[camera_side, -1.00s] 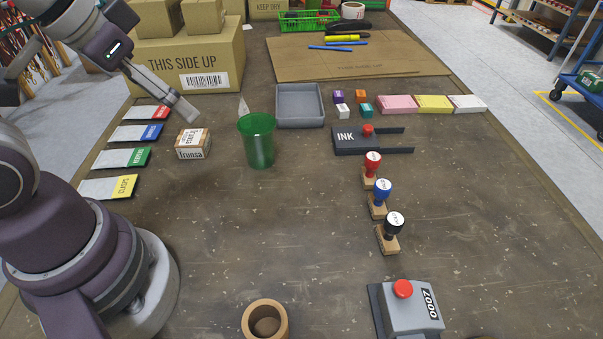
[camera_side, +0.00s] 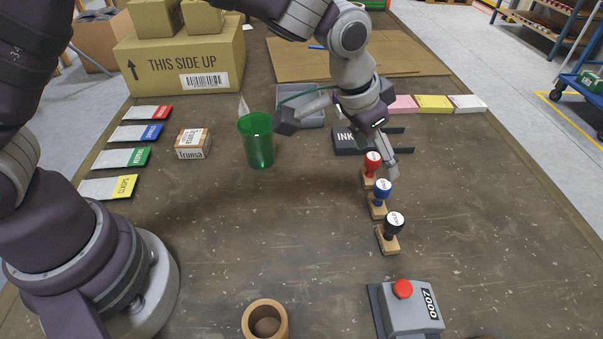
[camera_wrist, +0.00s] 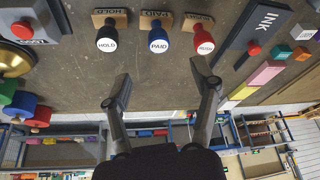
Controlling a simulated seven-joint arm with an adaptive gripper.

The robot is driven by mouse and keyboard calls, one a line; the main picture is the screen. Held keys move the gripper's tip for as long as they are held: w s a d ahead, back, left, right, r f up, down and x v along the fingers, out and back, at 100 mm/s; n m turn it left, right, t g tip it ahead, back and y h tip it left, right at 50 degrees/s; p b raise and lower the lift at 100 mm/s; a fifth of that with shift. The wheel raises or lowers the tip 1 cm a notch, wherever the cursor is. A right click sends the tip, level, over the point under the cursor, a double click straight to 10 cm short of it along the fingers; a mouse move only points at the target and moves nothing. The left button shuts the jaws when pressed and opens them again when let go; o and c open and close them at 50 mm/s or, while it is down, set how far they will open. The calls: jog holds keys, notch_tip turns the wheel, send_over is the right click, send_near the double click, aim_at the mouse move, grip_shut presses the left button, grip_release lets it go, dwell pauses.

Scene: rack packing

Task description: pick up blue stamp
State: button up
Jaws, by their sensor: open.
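The blue stamp (camera_side: 382,188) stands upright on the table, a blue handle with a white top on a wooden block. It is the middle one of three stamps in a row. In the wrist view the blue stamp (camera_wrist: 158,40) reads PAID and shows just beyond the gap between my fingertips. My gripper (camera_side: 340,144) is open and empty above the table, near the stamps; it also shows in the wrist view (camera_wrist: 158,84). One finger comes close to the red stamp in the side view; I cannot tell whether they touch.
The red stamp (camera_side: 371,164) and black stamp (camera_side: 393,226) stand close on either side. The ink pad (camera_side: 350,141) lies behind, partly covered by my arm. A green cup (camera_side: 257,148) stands to the left. The table (camera_side: 280,230) is clear left of the stamps.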

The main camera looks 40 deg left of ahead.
aim_at(383, 185)
jog(key=x, duration=0.8)
jog(key=shift+d+f, duration=0.1)
jog(key=shift+f, duration=0.15)
grip_shut()
